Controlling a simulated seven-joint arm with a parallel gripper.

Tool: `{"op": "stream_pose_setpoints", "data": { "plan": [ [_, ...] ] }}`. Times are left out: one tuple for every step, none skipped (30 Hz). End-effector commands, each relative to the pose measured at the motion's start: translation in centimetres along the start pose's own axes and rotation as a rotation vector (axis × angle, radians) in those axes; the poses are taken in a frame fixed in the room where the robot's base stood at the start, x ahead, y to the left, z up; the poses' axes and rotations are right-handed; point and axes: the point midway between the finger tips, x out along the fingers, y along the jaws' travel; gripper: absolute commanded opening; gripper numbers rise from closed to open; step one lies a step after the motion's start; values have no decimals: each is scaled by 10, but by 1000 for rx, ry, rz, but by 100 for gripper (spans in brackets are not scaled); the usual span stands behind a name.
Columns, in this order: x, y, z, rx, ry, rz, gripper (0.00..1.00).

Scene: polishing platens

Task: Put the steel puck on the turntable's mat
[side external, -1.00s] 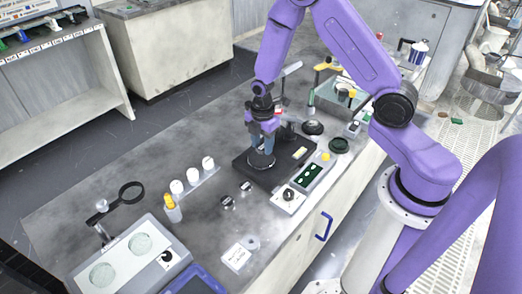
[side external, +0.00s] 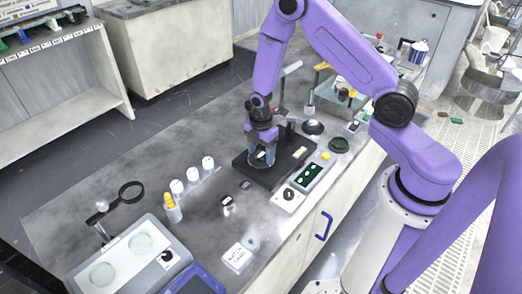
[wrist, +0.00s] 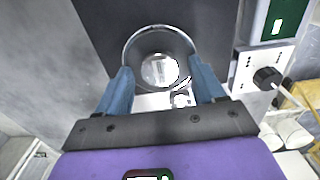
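The turntable (wrist: 131,48) is a round disc with a pale rim on a dark base plate (side external: 286,172). The steel puck (wrist: 159,70) is a small shiny round piece near the middle of the disc in the wrist view. It appears to rest on the dark mat (wrist: 160,42); the exact contact is hard to see. My gripper (wrist: 160,72) is low over the turntable, its two blue fingers apart on either side of the puck, with a visible gap on each side. In the side view my gripper (side external: 262,160) hides most of the disc and the puck.
Two small dark-and-shiny pieces (side external: 227,200) lie on the bench left of the base plate. Several white-capped jars (side external: 192,174) and a yellow-topped bottle (side external: 172,208) stand farther left.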

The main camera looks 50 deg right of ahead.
Motion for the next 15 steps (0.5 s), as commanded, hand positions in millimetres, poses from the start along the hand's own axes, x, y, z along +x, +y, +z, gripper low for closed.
{"op": "stream_pose_setpoints", "data": {
  "plan": [
    [0,0,0,0,0,0,68],
    [0,0,0,0,0,0,68],
    [0,0,0,0,0,0,68],
    [0,0,0,0,0,0,68],
    [0,0,0,0,0,0,68],
    [-1,0,0,0,0,1,68],
    [-2,0,0,0,0,1,68],
    [-4,0,0,0,0,2,68],
    [-7,1,0,0,1,3,68],
    [-9,1,0,0,1,4,68],
    [-12,1,0,0,1,4,68],
    [-17,1,0,0,1,4,68],
    [-21,1,0,0,1,4,68],
    [-26,1,0,0,1,5,68],
    [-32,1,0,0,1,4,68]
  ]
}}
